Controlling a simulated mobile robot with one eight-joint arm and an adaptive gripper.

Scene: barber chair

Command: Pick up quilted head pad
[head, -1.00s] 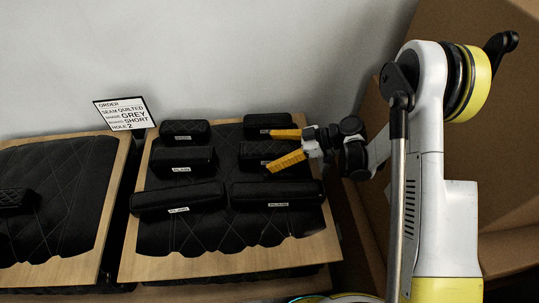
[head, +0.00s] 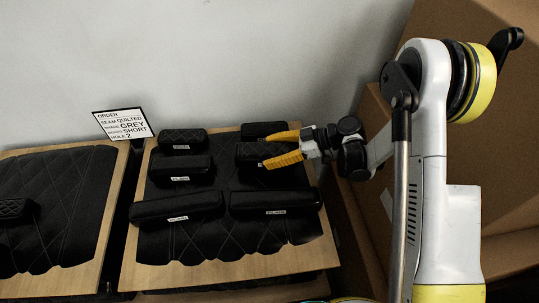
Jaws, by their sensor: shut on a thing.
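Several dark head pads lie in two columns on the quilted dark mat of the right board. The back-left pad (head: 183,136) shows a faint quilted pattern. The middle-right pad (head: 248,152) lies between the yellow fingers of my gripper (head: 268,150). The back-right pad (head: 262,130) is just behind the upper finger. The middle-left pad (head: 180,169), front-left pad (head: 178,207) and front-right pad (head: 275,201) carry small white labels, too small to read surely.
An order card (head: 123,123) stands behind the boards and reads quilted, grey, short, 2. A left board (head: 75,268) holds a quilted mat and a small quilted pad (head: 14,208). Brown cardboard-like boxes (head: 445,75) stand at the right. A grey wall is behind.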

